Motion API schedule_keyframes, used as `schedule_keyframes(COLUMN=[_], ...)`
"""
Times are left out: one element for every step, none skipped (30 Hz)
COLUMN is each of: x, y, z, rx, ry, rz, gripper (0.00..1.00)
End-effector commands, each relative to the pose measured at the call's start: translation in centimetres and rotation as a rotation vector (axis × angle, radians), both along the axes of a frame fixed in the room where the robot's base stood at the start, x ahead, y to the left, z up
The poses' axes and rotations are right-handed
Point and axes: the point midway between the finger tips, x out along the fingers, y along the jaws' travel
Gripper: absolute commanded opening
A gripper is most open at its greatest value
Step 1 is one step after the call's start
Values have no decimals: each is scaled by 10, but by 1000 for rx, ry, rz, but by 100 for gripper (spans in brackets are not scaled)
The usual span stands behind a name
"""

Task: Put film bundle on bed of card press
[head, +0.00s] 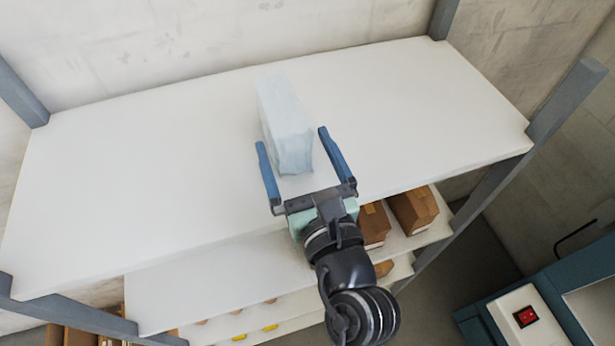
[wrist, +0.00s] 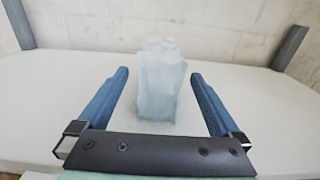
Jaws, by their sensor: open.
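The film bundle (head: 286,125) is a pale blue, translucent block lying on the white top shelf. My gripper (head: 293,137) is open, with its two blue fingers spread at the near end of the bundle, one toward each side. In the wrist view the bundle (wrist: 160,82) stands between and just beyond the fingertips of my gripper (wrist: 158,74), with gaps visible on both sides. I see no contact. A teal machine with a white panel and red switch (head: 525,317) shows at the lower right; I cannot tell if it is the card press.
The top shelf (head: 140,170) is otherwise bare, with grey posts (head: 565,100) at its corners and a concrete wall behind. Lower shelves hold brown boxes (head: 413,209) and small yellow items (head: 270,327). A pale green thing (head: 297,219) shows beside my wrist.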

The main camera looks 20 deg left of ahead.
Motion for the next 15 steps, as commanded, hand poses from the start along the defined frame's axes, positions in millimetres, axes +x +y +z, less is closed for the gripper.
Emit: schedule_keyframes(x=[-9, -13, -19, -23, -26, -31, -34, -36, -39, -41, -42, -44, -44, -45, -45], y=[-8, -11, -14, -16, -19, -22, -24, -25, -27, -28, -29, -29, -30, -30, -30], z=[-5, -4, -4, -4, -4, -4, -3, -3, -2, -2, -1, -1, -1, 0, 0], rx=[-3, -4, -4, -2, -3, -3, -1, -2, -1, -1, 0, 0, 0, 0, 0], ry=[1, 1, 0, 1, 1, 1, 0, 0, 0, 0, 0, 0, 0, 0, 0], rz=[-3, -3, -2, -2, -3, -2, -2, -2, -2, -1, 0, 1, 1, 1, 1], gripper=[100, 100, 100, 100, 100, 100, 100, 100, 100, 100, 100, 100, 100, 100, 100])
